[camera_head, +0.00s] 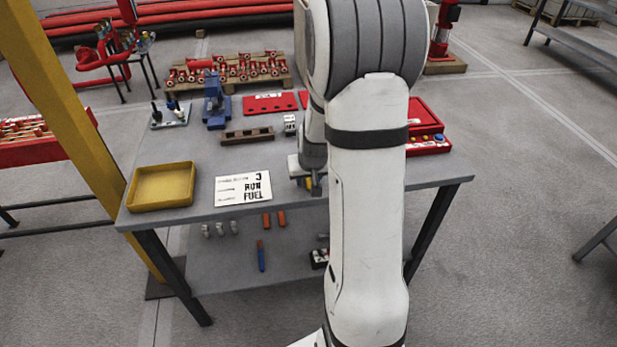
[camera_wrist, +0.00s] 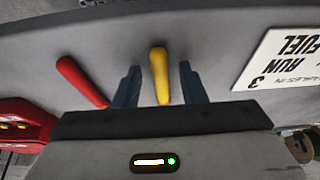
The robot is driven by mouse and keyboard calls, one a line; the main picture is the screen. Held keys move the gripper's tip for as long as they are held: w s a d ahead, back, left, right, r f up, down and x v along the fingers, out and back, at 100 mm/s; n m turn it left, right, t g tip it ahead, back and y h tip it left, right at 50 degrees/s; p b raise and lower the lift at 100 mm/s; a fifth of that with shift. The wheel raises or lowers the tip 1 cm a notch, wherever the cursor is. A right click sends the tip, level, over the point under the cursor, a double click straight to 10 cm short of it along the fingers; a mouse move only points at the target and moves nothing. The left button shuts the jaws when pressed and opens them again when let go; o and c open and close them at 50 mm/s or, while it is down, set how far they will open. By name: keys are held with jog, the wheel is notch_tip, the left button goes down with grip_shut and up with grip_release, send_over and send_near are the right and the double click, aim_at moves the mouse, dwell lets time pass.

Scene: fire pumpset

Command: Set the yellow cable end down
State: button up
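The yellow cable end (camera_wrist: 159,72) lies on the grey table top, between the two fingers of my gripper (camera_wrist: 159,67) in the wrist view. The fingers are apart, with a visible gap on each side of the yellow piece. A red cable end (camera_wrist: 80,82) lies to the left of the fingers in the wrist view. In the head view my gripper (camera_head: 312,186) is low over the table's front part, mostly hidden by my arm, and only a small bit of yellow (camera_head: 309,183) shows there.
The work table (camera_head: 205,155) carries a yellow tray (camera_head: 162,187), a white RUN FUEL sign (camera_head: 243,188), a blue vise (camera_head: 215,108) and a red case (camera_head: 426,142) at right. A yellow post (camera_head: 75,135) stands at its left. My arm hides the table's middle right.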

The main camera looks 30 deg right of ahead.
jog(key=shift+s+r, duration=0.1)
jog(key=shift+r, duration=0.4)
jog(key=p+v, duration=0.1)
jog(key=v, duration=0.9)
jog(key=s+a+r+n+g+p, duration=0.1)
jog(key=s+a+r, duration=0.3)
jog(key=s+a, duration=0.3)
jog(key=s+a+r+n+y+p, duration=0.1)
jog(key=s+a+r, duration=0.4)
jog(key=s, duration=0.5)
jog(key=shift+a+n+g+p, duration=0.4)
jog(key=shift+a+n, duration=0.2)
jog(key=shift+a, duration=0.45)
jog(key=shift+s+r, duration=0.1)
jog(key=shift+r, duration=0.05)
